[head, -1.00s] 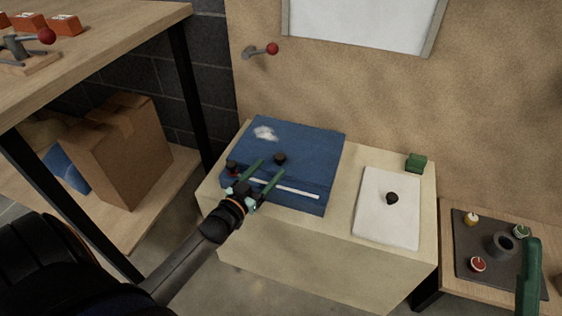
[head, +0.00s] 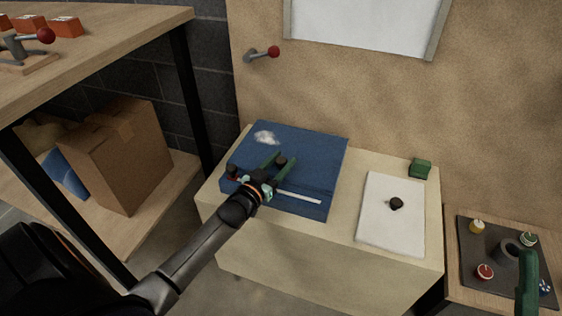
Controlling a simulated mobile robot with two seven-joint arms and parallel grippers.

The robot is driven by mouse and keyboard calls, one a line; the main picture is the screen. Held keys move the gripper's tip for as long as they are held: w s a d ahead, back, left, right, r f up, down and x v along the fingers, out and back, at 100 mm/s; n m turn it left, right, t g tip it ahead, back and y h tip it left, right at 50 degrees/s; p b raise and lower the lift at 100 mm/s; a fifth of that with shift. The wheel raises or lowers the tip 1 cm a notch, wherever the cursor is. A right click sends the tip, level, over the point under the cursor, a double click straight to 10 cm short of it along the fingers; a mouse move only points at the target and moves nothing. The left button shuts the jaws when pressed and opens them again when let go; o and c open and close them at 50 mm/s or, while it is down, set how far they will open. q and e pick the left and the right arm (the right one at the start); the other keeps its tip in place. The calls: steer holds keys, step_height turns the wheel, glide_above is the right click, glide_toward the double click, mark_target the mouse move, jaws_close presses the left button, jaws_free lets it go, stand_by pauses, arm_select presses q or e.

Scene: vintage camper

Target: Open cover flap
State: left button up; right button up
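A blue box (head: 312,150) with a flat top flap stands on the cream cabinet. The flap lies down and carries a whitish worn patch (head: 265,138) and a black knob (head: 282,160). My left gripper (head: 284,158) reaches over the box's front, its two green fingers apart on either side of the knob. I cannot tell whether they touch it. Its wrist hides part of the box's front, where a white strip (head: 299,197) and another dark knob (head: 232,170) show. Only a green part of my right gripper (head: 527,281) shows at the lower right.
Right of the box, a white panel (head: 381,230) with a black knob and a green block (head: 420,168) are on the cabinet top (head: 345,185). A dark tray (head: 470,262) with small items is lower right. A wooden shelf (head: 125,40) with a cardboard box (head: 115,155) stands left.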

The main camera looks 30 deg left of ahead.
arm_select(q)
jaws_close()
stand_by(1.0)
